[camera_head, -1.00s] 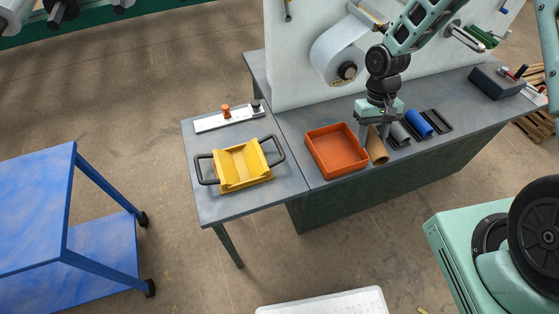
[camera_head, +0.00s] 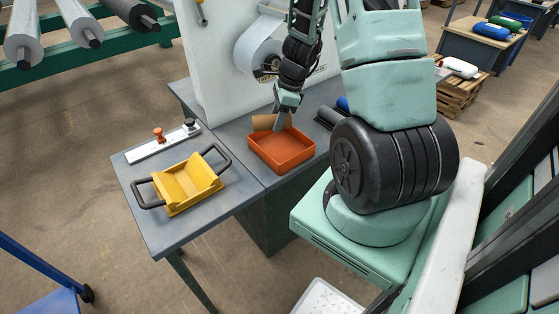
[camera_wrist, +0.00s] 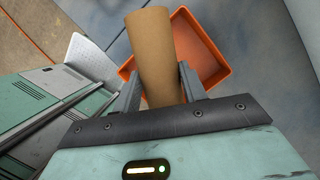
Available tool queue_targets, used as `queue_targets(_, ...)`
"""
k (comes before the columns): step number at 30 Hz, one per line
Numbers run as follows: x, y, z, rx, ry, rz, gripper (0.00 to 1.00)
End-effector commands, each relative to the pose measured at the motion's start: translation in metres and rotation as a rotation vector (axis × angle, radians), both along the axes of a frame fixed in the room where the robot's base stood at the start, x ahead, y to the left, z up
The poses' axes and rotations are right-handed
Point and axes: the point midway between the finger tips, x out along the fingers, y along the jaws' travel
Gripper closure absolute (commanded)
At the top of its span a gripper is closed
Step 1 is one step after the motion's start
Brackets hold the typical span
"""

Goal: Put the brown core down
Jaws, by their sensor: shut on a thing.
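The brown core (camera_wrist: 153,60) is a cardboard tube held between the two fingers of my gripper (camera_wrist: 158,88) in the wrist view. In the head view my gripper (camera_head: 282,118) is above the back edge of the orange tray (camera_head: 283,163), and the core (camera_head: 263,122) sticks out to its left. The tray's inside looks empty in the head view. In the wrist view the tray (camera_wrist: 219,50) lies below the core, which covers part of it. The core seems to be above the tray, not resting in it.
A yellow cradle with black handles (camera_head: 187,185) stands on the table left of the tray. A white strip with knobs (camera_head: 163,145) lies behind it. A white panel with a film roll (camera_head: 258,50) rises behind the tray. My arm hides the right part of the bench.

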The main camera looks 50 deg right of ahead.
Motion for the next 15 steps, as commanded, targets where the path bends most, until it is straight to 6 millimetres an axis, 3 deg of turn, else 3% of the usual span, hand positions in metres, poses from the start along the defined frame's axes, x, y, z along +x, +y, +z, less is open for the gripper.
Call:
queue_targets(1,-0.004,-0.011,-0.005,-0.002,-0.002,-0.097,0.82)
queue_targets(5,-0.010,-0.026,-0.009,0.000,0.000,-0.242,0.82)
queue_targets(15,-0.010,-0.028,-0.061,0.002,0.000,-0.261,0.82)
